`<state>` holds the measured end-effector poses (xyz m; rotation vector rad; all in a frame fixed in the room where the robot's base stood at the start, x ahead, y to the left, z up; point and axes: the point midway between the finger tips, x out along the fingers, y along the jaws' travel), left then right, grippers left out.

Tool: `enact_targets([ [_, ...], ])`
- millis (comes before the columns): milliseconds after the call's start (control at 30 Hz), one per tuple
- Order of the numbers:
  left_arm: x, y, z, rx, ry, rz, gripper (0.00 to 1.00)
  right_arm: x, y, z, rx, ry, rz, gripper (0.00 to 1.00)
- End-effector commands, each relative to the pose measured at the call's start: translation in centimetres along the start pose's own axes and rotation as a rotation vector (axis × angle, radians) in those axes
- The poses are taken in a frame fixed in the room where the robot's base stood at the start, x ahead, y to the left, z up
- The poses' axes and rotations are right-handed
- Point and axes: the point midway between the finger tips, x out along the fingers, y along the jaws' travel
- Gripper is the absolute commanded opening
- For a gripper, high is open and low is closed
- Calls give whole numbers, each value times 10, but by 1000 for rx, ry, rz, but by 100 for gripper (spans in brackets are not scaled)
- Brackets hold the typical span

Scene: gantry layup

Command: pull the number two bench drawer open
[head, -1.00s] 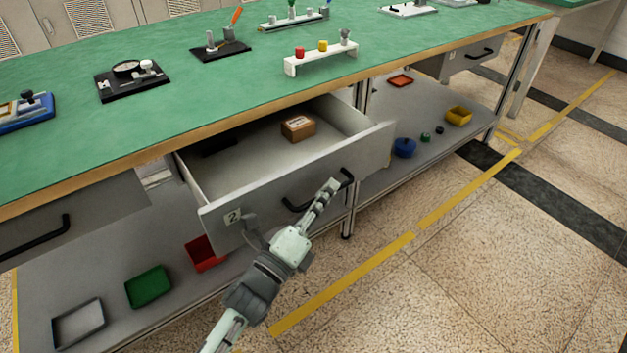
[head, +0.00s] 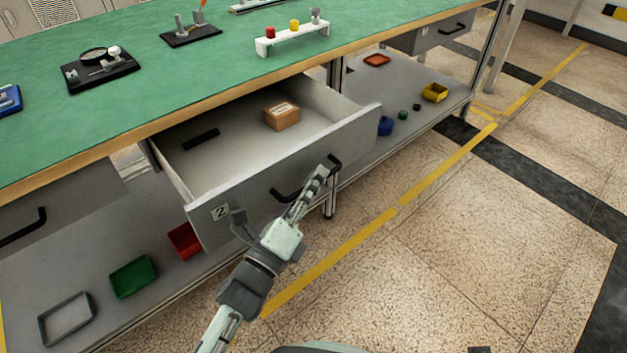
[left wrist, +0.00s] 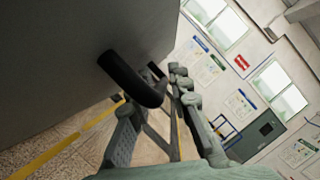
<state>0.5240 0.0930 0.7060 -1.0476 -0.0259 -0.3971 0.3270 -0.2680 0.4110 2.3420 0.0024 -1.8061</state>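The number two drawer (head: 300,163) is a grey drawer with a "2" label (head: 220,212) at the left of its front. It stands well out from under the green-topped bench. Its black bar handle (head: 284,194) is on the front face. My right gripper is in neither view.
A cardboard box (head: 281,117) and a black item (head: 201,139) lie in the drawer. Another drawer (head: 60,205) is shut at left. The lower shelf holds a green bin (head: 132,277), a red bin (head: 184,240) and other containers. The floor (head: 450,270) in front is clear.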

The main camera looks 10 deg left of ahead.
Motion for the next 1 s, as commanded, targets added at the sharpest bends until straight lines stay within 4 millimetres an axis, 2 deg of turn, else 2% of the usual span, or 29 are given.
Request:
enact_targets([
  [133, -1, 0, 0, 0, 0, -1, 19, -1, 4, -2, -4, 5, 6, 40],
  [233, -10, 0, 0, -1, 0, 1, 19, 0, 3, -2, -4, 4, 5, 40],
  [600, -67, 1, 0, -1, 0, 3, 19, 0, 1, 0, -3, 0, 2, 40],
  [767, -75, 0, 0, 0, -1, 1, 19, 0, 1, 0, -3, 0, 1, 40],
  [1000, -75, 0, 0, 0, 0, 0, 19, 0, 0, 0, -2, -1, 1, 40],
])
